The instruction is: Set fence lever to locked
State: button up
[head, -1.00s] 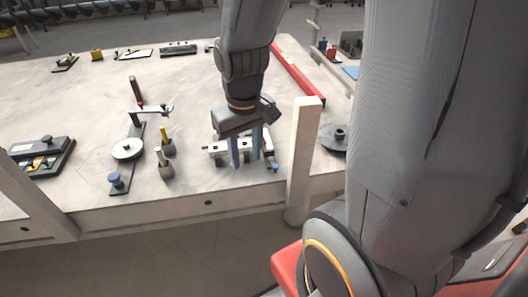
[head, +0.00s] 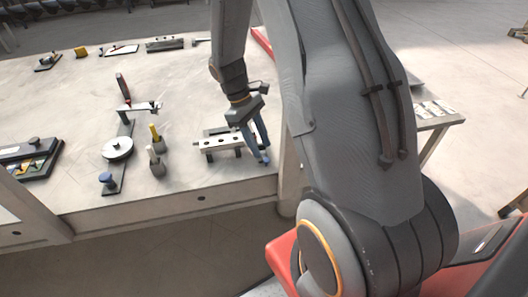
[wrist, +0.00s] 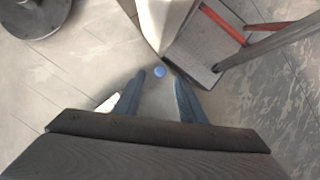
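A light block fixture with dark holes (head: 222,142) stands near the table's front edge. My gripper (head: 262,157) is at its right end, fingers tilted down. In the wrist view, the blue fingers (wrist: 159,92) are apart with nothing held between them. A small round blue knob (wrist: 159,72) shows just beyond the fingertips, and contact is not visible. Left of the block, a dark slotted bar carries a white disc (head: 117,149), a blue knob (head: 106,180) and a red-handled lever (head: 123,88). I cannot tell which part is the fence lever.
Two small posts, one yellow-topped (head: 155,136) and one pale-topped (head: 156,166), stand between the two devices. A dark tray (head: 38,158) lies at the left. Small tools line the table's back edge. A pale upright (wrist: 163,22) is close to my gripper.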

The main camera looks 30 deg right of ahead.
aim_at(266, 159)
jog(key=shift+p+x, duration=0.45)
jog(key=shift+x, duration=1.55)
jog(key=shift+c, duration=0.3)
grip_shut()
